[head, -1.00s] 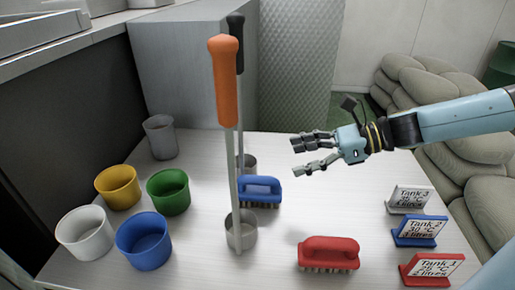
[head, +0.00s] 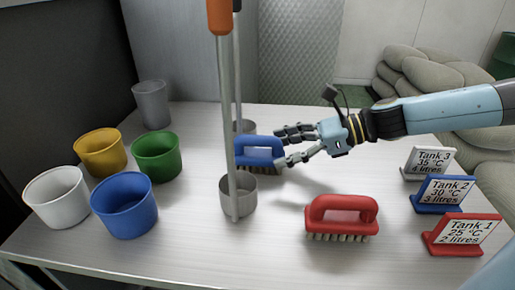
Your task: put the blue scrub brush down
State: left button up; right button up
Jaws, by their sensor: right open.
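The blue scrub brush (head: 258,152) stands bristles down on the pale table, behind the orange-handled ladle's rod, which hides part of its left end. My right gripper (head: 279,148) comes in from the right and is open. Its fingertips are at the brush's right end, one overlapping the handle's upper right in the picture and one at the lower right. I cannot tell whether they touch it. My left gripper is not in view.
A red brush (head: 342,214) stands at the front. Two upright ladles, one orange-handled (head: 219,15), rise near the blue brush. Blue (head: 124,208), white, yellow, green and grey cups stand left. Tank signs (head: 439,193) line the right. The table between red brush and gripper is clear.

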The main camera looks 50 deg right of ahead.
aim_at(266, 153)
jog(key=shift+b+x, duration=0.4)
jog(key=shift+x, duration=0.35)
jog(key=b+x, duration=0.1)
jog(key=x, duration=0.1)
jog(key=b+x, duration=0.1)
jog(key=b, duration=0.1)
jog(key=shift+w+f, duration=0.35)
jog(key=shift+w+a+f+b, duration=0.15)
jog(key=shift+w+a+b, duration=0.2)
jog(key=shift+w+a, duration=0.15)
jog(key=shift+d, duration=0.1)
jog(key=c, duration=1.3)
jog(key=shift+c, duration=0.2)
